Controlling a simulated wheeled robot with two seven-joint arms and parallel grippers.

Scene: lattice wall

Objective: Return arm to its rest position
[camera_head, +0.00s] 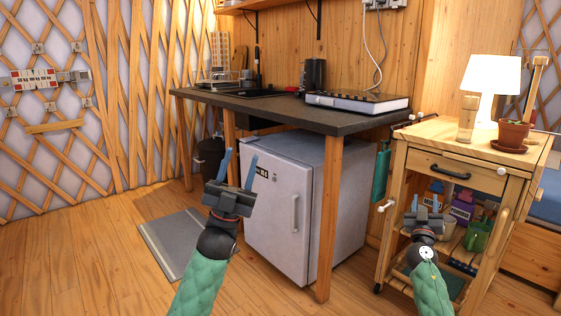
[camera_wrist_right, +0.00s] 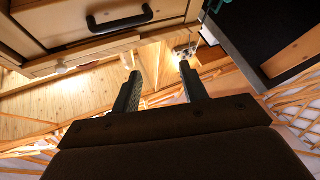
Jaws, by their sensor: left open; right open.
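My left gripper (camera_head: 238,170) is open and empty, with its two blue-grey fingers pointing up. It stands in front of the small white fridge (camera_head: 280,208) in the head view. My right gripper (camera_head: 427,203) is open and empty in front of the wooden cart (camera_head: 420,160). Its two dark fingers (camera_wrist_right: 160,90) show in the right wrist view with nothing between them. Both arms have green sleeves and come in from the bottom edge of the head view.
A dark counter (camera_head: 345,122) on wooden legs stands above the fridge and carries a hob (camera_head: 357,101). The cart holds a lamp (camera_head: 493,78), a potted plant (camera_head: 512,135) and a wooden grinder (camera_head: 467,120). A grey mat (camera_head: 185,243) lies on the floor. Open floor is at the left.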

